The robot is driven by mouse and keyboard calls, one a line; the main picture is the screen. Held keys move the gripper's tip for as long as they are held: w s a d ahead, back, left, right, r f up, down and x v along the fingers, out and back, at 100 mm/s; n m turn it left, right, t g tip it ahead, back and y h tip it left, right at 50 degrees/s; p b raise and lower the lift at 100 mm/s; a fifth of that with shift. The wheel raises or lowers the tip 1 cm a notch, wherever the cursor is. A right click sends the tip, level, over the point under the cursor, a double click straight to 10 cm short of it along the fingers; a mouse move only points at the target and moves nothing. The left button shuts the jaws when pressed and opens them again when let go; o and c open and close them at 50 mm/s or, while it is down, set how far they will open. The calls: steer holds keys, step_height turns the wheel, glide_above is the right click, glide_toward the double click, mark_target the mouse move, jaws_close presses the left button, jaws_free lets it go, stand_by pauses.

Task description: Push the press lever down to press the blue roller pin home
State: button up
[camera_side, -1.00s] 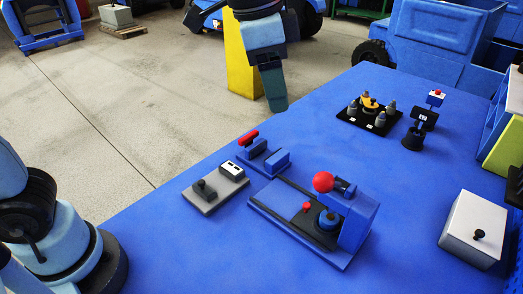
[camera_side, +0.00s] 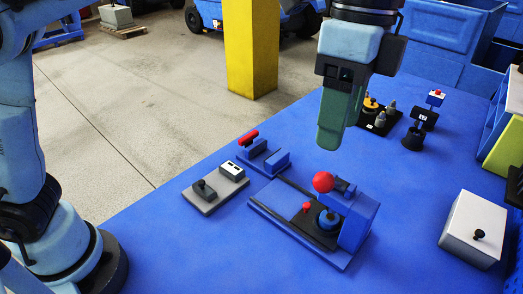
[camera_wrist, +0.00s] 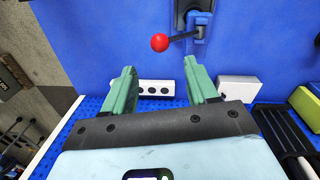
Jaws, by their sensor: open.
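The press (camera_side: 358,222) is a blue fixture on a blue and black base on the table. Its lever ends in a red ball (camera_side: 323,182), which stands raised; in the wrist view the ball (camera_wrist: 160,42) shows on a dark rod ahead of the fingers. The blue roller pin (camera_side: 328,218) appears as a round blue top in the dark base below the ball; how deep it sits I cannot tell. My gripper (camera_side: 329,146) hangs above the ball, apart from it. In the wrist view its green fingers (camera_wrist: 160,66) are open and empty.
A small red knob (camera_side: 306,207) stands on the press base. Left lie a grey block (camera_side: 212,197) with a black knob and a blue fixture with a red handle (camera_side: 248,137). A white box (camera_side: 472,230) stands right, a black tray (camera_side: 374,124) behind. The front table is clear.

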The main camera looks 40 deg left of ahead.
mark_target(326, 175)
steer(key=f, duration=0.8)
steer(key=shift+s+f, duration=0.4)
jaws_close()
